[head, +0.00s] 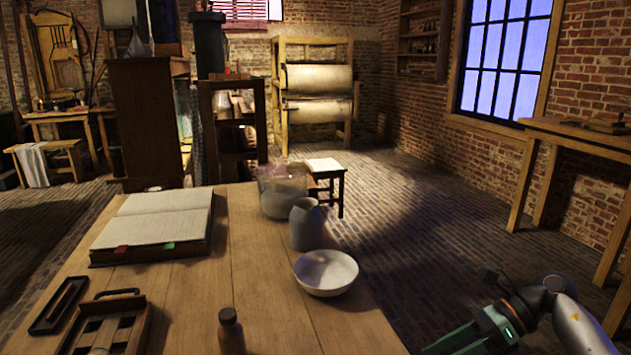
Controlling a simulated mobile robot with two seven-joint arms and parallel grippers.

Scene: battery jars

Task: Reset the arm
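My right arm comes in at the lower right of the head view. Its gripper (462,338) hangs to the right of the wooden table (255,260), over the brick floor and apart from the table. The lower part of the gripper is cut off by the bottom edge, so I cannot see whether its fingers are open or shut. I see nothing held in the part that shows. My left arm and gripper are not in view.
On the table are an open book (155,222), a glass jar (282,192), a grey jug (306,226), a white bowl (326,272), a brown bottle (231,332) and a wooden rack (105,325). A side table (575,135) stands at right. Brick floor (430,215) between is clear.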

